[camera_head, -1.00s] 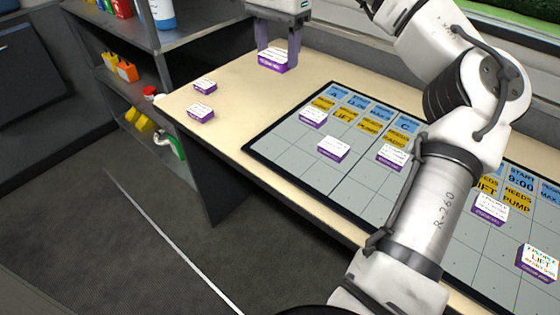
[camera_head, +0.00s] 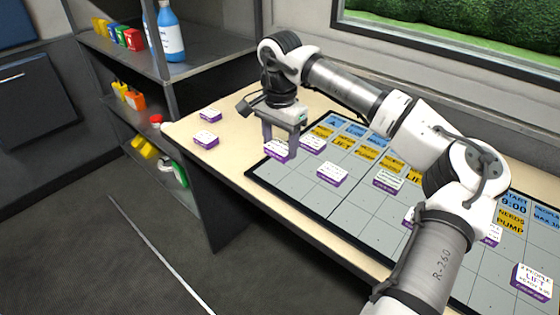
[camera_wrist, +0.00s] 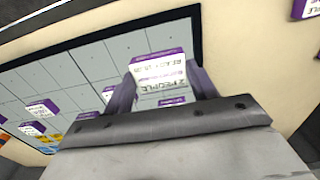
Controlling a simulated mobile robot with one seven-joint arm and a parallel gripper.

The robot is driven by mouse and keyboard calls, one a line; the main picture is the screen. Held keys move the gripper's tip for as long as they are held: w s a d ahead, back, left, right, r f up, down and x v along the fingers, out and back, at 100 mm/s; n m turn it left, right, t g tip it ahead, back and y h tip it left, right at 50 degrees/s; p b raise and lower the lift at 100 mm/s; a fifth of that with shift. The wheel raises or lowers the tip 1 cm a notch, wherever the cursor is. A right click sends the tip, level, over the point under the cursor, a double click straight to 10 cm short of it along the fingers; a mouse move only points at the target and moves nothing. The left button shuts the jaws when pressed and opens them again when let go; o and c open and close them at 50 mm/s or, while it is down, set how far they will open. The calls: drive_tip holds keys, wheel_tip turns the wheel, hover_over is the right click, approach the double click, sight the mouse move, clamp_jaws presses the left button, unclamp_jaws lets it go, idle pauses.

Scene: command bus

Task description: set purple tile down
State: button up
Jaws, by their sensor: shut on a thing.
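My gripper (camera_head: 280,137) is shut on a purple tile (camera_head: 277,151) with a white printed top. In the head view the tile is at the upper left edge of the grey grid board (camera_head: 262,174), left of another purple tile (camera_head: 313,143). I cannot tell whether the held tile touches the board. In the wrist view the held tile (camera_wrist: 158,79) sits between my two fingers, and its print reads "2 PEOPLE". Other purple tiles lie on the board, one (camera_head: 332,173) near its middle left and one (camera_head: 388,179) further right.
Two purple tiles (camera_head: 206,139) (camera_head: 210,115) lie on the bare wooden table left of the board. Blue and yellow label cards line the board's back rows. A shelf (camera_head: 205,60) with bottles stands at the left. Many grid cells at the board's front are empty.

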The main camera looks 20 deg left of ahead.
sight(280, 174)
drive_tip(key=shift+f, duration=3.15)
drive_tip(key=shift+f, duration=0.25)
drive_tip(key=o, duration=1)
drive_tip(key=shift+r, duration=0.1)
drive_tip(key=shift+r, duration=0.15)
wheel_tip(280, 174, up, 12)
drive_tip(key=shift+r, duration=0.1)
